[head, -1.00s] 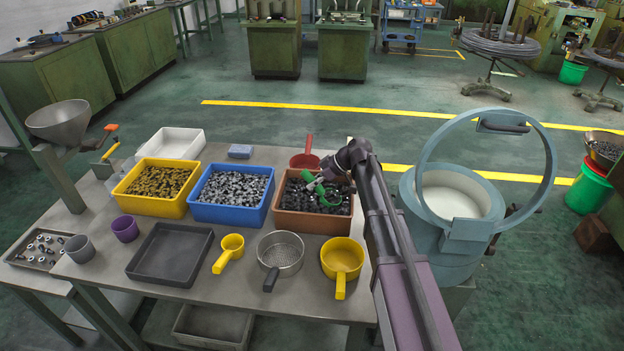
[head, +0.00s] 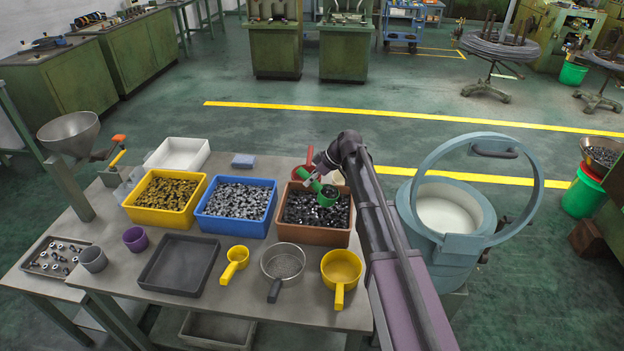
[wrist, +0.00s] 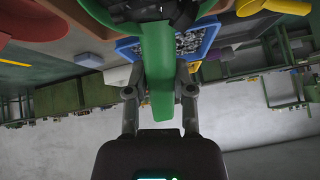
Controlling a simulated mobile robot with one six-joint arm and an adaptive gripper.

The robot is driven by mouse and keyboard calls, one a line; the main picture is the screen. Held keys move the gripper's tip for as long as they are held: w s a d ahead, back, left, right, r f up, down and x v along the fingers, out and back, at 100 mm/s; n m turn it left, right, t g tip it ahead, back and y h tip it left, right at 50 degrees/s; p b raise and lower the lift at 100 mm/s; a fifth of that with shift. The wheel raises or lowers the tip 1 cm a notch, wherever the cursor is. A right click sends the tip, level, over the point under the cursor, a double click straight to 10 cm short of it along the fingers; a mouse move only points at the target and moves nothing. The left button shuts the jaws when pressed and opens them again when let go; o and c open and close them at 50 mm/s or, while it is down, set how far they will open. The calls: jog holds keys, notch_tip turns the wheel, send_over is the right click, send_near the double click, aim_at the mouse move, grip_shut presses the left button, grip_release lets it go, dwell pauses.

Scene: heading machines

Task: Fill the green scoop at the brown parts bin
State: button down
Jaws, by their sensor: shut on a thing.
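The brown parts bin (head: 312,235) stands at the right end of the bin row on the table and holds dark parts (head: 300,210). The green scoop (head: 326,199) is over this bin, with its bowl above the parts. My gripper (head: 318,178) is shut on the scoop's handle. In the wrist view the green handle (wrist: 158,70) runs between the two fingers of my gripper (wrist: 160,92). Dark parts (wrist: 150,12) show in the bowl at the top edge of that view; how full it is I cannot tell.
A blue bin (head: 233,226) of grey parts and a yellow bin (head: 160,216) stand to the left. A red scoop (head: 309,157) lies behind the brown bin. Yellow scoops and a sieve (head: 283,262) lie in front.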

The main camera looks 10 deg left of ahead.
aim_at(306, 173)
jog(key=shift+w+a+r+h+p, duration=0.1)
jog(key=shift+a+r+h+p, duration=0.05)
jog(key=shift+r+p, duration=0.65)
jog(key=shift+a+r+h+p, duration=0.15)
jog(key=shift+r+p, duration=0.6)
jog(key=shift+r, duration=0.05)
